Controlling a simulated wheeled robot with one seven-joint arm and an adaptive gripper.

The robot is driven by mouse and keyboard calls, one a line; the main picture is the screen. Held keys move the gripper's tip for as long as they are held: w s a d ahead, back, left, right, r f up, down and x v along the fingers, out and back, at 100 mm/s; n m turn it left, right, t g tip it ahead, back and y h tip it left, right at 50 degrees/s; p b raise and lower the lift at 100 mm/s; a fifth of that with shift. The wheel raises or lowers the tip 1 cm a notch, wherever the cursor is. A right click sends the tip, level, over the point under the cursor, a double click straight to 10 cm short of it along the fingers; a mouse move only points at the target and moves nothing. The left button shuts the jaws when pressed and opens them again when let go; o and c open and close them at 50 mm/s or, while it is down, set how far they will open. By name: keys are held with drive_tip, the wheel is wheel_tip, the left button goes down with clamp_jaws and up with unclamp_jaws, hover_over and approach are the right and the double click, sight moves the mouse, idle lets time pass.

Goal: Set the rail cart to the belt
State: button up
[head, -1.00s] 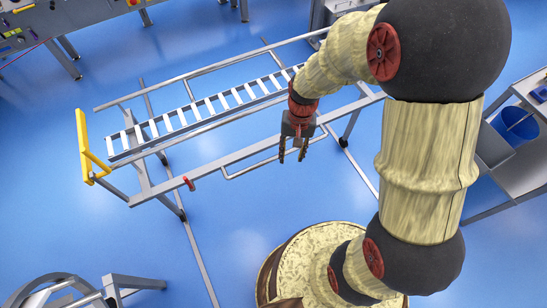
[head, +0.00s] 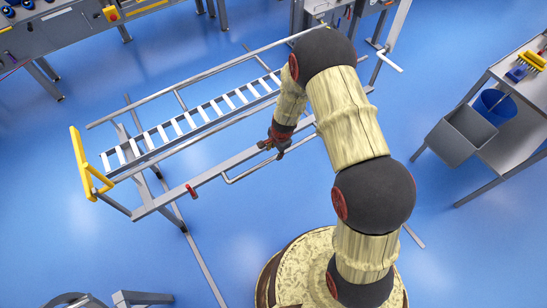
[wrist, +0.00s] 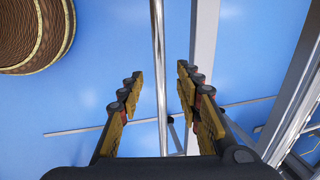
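The rail cart (head: 165,197) is a grey frame with a sloping row of white rollers (head: 195,120) and a yellow end bar (head: 78,150). A red knob (head: 191,191) sits on its near side rail, and a thin bent rod (head: 240,176) runs beside that rail. My gripper (head: 277,146) is at this rod, near the cart's right half. In the wrist view my gripper (wrist: 160,95) is open, with a thin metal bar (wrist: 159,60) running between its fingers. Contact is not visible. I cannot tell which thing is the belt.
A grey bench with knobs (head: 60,32) stands at the back left. At the right is a trolley (head: 515,150) with a grey bin (head: 460,135) and a blue bucket (head: 497,105). A floor rail (head: 203,262) runs below the cart.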

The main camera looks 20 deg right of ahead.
sight(274, 157)
drive_tip(key=f+b, duration=0.1)
drive_tip(key=f, duration=0.3)
drive_tip(key=w+f+b, duration=0.1)
drive_tip(key=f, duration=0.1)
drive_tip(key=shift+w+a+f+b, duration=0.1)
drive_tip(key=shift+a+f+b, duration=0.1)
drive_tip(key=shift+f+b, duration=0.15)
drive_tip(key=shift+c, duration=0.9)
clamp_jaws()
